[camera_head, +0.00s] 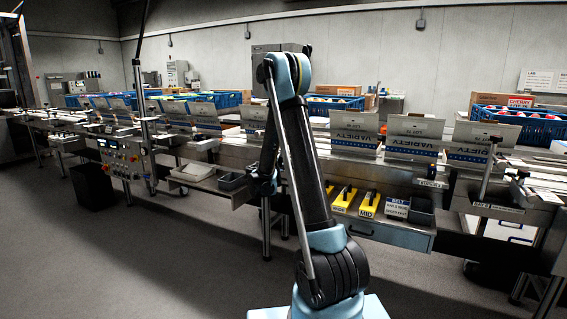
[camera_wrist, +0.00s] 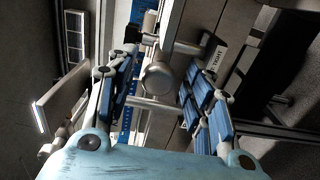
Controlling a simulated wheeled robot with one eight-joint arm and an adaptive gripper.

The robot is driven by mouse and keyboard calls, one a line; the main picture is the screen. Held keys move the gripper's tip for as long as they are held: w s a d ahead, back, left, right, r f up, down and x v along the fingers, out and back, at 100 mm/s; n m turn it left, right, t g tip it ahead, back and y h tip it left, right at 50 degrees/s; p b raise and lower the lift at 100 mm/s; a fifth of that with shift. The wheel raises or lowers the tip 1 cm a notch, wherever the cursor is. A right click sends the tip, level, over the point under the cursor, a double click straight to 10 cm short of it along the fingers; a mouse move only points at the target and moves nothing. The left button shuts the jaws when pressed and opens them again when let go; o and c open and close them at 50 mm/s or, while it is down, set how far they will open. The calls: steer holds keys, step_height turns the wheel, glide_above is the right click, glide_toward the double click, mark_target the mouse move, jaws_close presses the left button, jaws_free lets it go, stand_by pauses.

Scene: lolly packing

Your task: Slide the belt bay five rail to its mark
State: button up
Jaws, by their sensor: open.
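In the wrist view my gripper (camera_wrist: 158,88) is open, with blue-padded fingers on both sides. A round metal knob or clamp body (camera_wrist: 160,76) with a thin rod shows between the fingers; contact cannot be told. A tag reading TIGHT (camera_wrist: 217,57) is beside a metal stub just beyond the right finger. In the head view, my raised arm fills the middle, and I cannot make out the fingertips. The conveyor's side rails and brackets run along the belt; a post with a dark handle (camera_head: 489,168) stands at the right. Which rail is bay five's is not clear.
VARIETY cartons (camera_head: 354,136) stand along the belt, with blue crates (camera_head: 516,120) behind. A control panel (camera_head: 120,152) is at the left. Open floor lies at the front left.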

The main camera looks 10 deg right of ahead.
steer(key=shift+w+d, duration=0.25)
steer(key=shift+w, duration=0.1)
jaws_close()
steer(key=shift+v, duration=1.55)
jaws_free()
steer(key=v, duration=1.2)
steer(key=shift+d, duration=0.1)
